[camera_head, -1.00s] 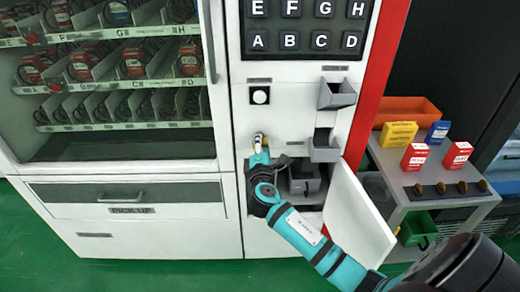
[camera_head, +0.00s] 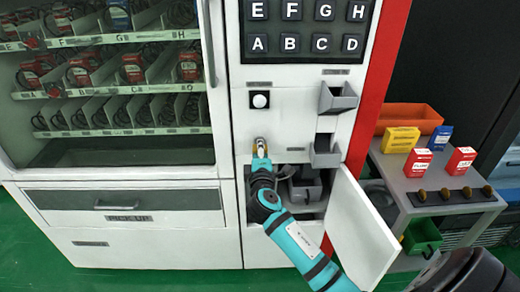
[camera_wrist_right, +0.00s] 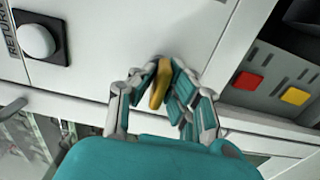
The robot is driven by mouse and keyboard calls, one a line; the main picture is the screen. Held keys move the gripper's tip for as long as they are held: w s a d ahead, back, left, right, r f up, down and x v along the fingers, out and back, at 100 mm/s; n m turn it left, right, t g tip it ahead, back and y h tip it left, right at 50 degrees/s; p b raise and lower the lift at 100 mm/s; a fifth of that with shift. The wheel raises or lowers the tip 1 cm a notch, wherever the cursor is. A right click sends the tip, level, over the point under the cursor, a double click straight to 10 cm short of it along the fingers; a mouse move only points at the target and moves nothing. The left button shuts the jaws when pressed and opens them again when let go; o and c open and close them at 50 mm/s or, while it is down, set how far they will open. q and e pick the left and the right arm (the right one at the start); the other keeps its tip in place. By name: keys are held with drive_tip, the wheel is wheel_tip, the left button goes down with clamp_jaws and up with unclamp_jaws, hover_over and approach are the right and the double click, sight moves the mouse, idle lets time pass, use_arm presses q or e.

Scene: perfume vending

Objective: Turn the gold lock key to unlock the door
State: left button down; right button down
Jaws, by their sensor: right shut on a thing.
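The gold lock key (camera_head: 260,142) sits on the white front panel of the vending machine, below the round white button. In the right wrist view the gold key (camera_wrist_right: 159,86) stands upright, slightly tilted, between my fingers. My right gripper (camera_head: 260,154) is at the panel and shut on the key. Its teal fingertips (camera_wrist_right: 165,84) press on the key from both sides in the right wrist view. The key's base at the panel is partly hidden by the fingers. My left gripper is not in view.
A lower white door (camera_head: 362,235) hangs open right of my right arm, before a compartment. Grey trays (camera_head: 337,97) jut from the panel. The round return button (camera_wrist_right: 36,41) is near the gripper. A grey side table (camera_head: 397,186) holds boxes and an orange bin (camera_head: 410,115).

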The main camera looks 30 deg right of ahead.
drive_tip(key=c, duration=1.4)
unclamp_jaws()
drive_tip(key=shift+o, duration=0.2)
drive_tip(key=v, duration=1.2)
drive_tip(key=shift+f, duration=0.2)
